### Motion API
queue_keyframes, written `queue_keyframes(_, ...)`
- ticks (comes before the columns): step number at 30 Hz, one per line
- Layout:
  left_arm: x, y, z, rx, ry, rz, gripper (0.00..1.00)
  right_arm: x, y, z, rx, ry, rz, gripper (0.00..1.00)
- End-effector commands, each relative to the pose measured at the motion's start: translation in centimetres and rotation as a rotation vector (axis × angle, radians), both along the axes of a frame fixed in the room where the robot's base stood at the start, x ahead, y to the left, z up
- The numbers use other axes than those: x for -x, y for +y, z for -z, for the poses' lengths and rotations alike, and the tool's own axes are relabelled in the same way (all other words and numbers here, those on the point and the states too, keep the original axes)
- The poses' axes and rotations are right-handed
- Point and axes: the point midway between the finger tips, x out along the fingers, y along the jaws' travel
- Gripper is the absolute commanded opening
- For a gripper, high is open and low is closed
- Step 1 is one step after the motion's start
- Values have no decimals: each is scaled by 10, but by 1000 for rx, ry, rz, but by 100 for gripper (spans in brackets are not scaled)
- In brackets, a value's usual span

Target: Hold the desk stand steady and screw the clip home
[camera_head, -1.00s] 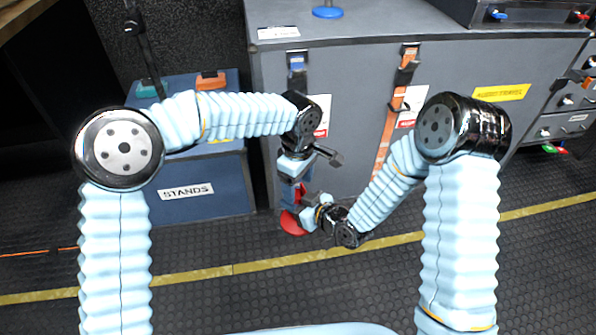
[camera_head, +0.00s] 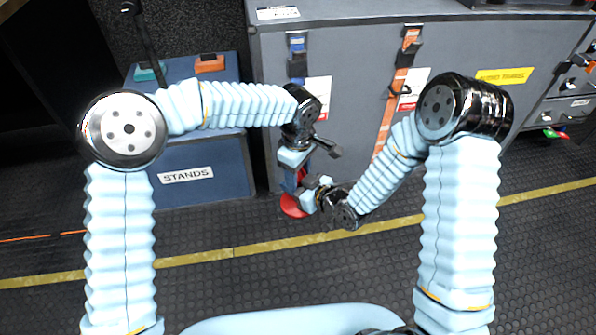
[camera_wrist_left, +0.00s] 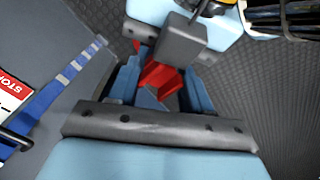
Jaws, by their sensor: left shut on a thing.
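The desk stand's round red base (camera_head: 292,207) shows in the head view, just below both grippers; I cannot tell what it rests on. My left gripper (camera_head: 293,176) reaches down from above and is shut on a red part, which looks like the clip (camera_wrist_left: 160,78), between its blue fingers in the left wrist view. My right gripper (camera_head: 306,195) comes in from the right, low beside the stand, just above the base. Its fingertips are hidden, so its grip does not show. The stem and the joint between clip and stand are mostly hidden by the grippers.
A large grey cabinet (camera_head: 350,70) stands close behind, with a blue strap (camera_head: 297,60) and an orange strap (camera_head: 397,95) on its front. A blue box labelled STANDS (camera_head: 205,190) is at left. The dark floor (camera_head: 260,280) in front is clear.

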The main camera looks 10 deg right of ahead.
Motion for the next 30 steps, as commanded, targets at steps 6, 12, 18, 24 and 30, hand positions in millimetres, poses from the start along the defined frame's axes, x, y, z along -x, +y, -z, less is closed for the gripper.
queue_keyframes(6, 0, 0, 0, 1, -1, 239, 12, 0, 0, 0, 0, -1, -1, 0)
queue_keyframes(12, 0, 0, 0, 1, -1, 297, 12, 0, 0, 0, -1, -1, -1, 0)
queue_keyframes(18, 0, 0, 0, 0, -1, 295, 59, 0, 0, 0, -1, -1, -1, 0)
queue_keyframes(24, 0, 0, 0, 1, -1, 294, 74, 0, 0, 0, -1, -1, 0, 0)
queue_keyframes(30, 0, 0, -1, 0, -1, 293, 74, 0, 0, 0, -1, -1, 0, 0)
